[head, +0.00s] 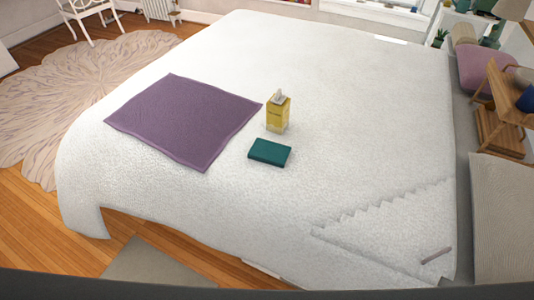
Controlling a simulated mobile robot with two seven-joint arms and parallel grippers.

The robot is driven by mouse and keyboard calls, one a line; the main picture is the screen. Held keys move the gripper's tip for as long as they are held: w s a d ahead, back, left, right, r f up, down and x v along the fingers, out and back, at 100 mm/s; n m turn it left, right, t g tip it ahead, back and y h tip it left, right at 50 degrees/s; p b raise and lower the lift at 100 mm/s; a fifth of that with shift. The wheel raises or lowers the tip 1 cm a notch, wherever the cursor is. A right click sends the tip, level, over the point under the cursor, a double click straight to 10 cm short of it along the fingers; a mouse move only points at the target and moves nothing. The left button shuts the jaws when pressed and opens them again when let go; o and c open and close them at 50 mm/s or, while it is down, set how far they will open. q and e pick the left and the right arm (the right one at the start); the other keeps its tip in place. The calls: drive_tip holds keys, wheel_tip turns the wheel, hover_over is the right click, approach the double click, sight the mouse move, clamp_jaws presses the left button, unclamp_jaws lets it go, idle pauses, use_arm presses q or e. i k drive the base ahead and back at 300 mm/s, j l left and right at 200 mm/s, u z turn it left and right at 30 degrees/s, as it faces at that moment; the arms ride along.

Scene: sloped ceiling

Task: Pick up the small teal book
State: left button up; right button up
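The small teal book (269,152) lies flat on the white bed (330,80), near the middle of the head view. Its dark teal cover faces up and nothing rests on it. Neither of my grippers shows in the head view.
A purple cloth (184,120) lies flat to the book's left. The bed is bare right of and in front of the book. A small dark stick-like item (436,255) lies near the front right corner.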

sight(276, 155)
drive_tip(key=z, duration=0.55)
drive_tip(key=j+z, duration=0.15)
drive_tip(key=z, duration=0.25)
drive_tip(key=j+z, duration=0.15)
drive_tip(key=z, duration=0.3)
drive_tip(key=k+j+z, duration=0.15)
drive_tip(key=z, duration=0.25)
drive_tip(key=k+j+z, duration=0.75)
drive_tip(key=k+j, duration=0.2)
drive_tip(key=k, duration=0.2)
